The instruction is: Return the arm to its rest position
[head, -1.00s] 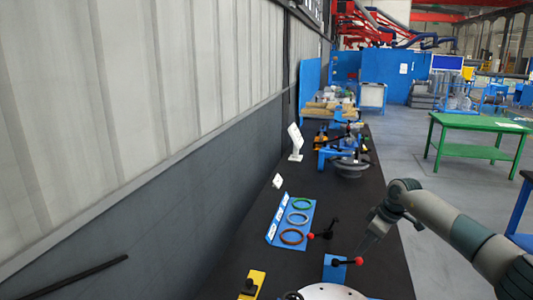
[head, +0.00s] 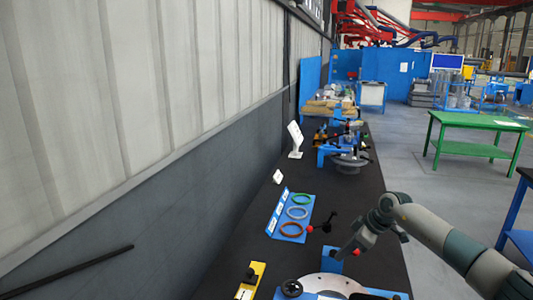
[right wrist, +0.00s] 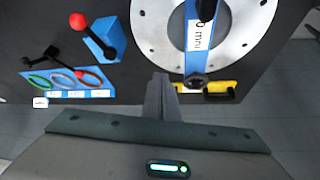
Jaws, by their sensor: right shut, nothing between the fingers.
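My right gripper (head: 343,255) hangs from the arm that comes in from the right in the head view. Its fingers are shut and empty, above the dark bench beside a blue block with a red-knobbed lever (head: 356,252). In the right wrist view the shut fingers (right wrist: 161,95) point toward a pale flanged disc (right wrist: 152,22), apart from the lever block (right wrist: 103,42). The disc (head: 330,284) is cut by the lower edge in the head view. A blue bar (right wrist: 196,60) with a label crosses it. My left gripper is not in view.
A blue ring holder (head: 306,212) carries green, blue and orange rings. A grey panelled wall (head: 160,100) borders the bench (head: 350,195) on the left. A green table (head: 475,148) stands apart at right.

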